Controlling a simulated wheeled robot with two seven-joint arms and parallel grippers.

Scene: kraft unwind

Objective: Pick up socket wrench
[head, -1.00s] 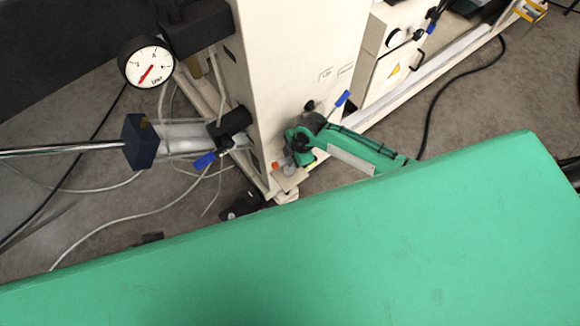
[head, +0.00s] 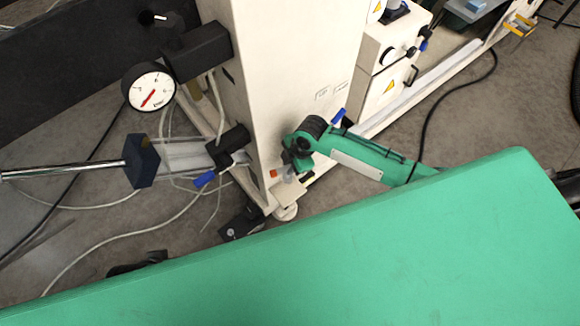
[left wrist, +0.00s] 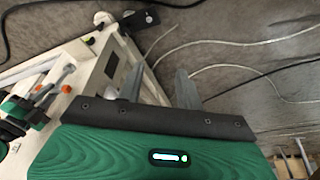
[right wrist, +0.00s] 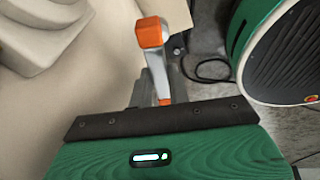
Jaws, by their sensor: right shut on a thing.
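The socket wrench (right wrist: 152,50) shows in the right wrist view as a silver bar with an orange end, pointing away from the gripper. My right gripper (right wrist: 160,92) is shut on it; the lower part of the wrench is between the fingers. In the head view my right gripper (head: 289,174) is beside the lower corner of the cream machine, with a small orange spot at its tip.
The cream machine column (head: 290,60) stands close to my right gripper. A round dial gauge (head: 150,88) and a dark block on a steel shaft (head: 141,160) are at the left. Pale cables lie on the grey floor. A cream box (head: 388,65) stands behind at the right.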

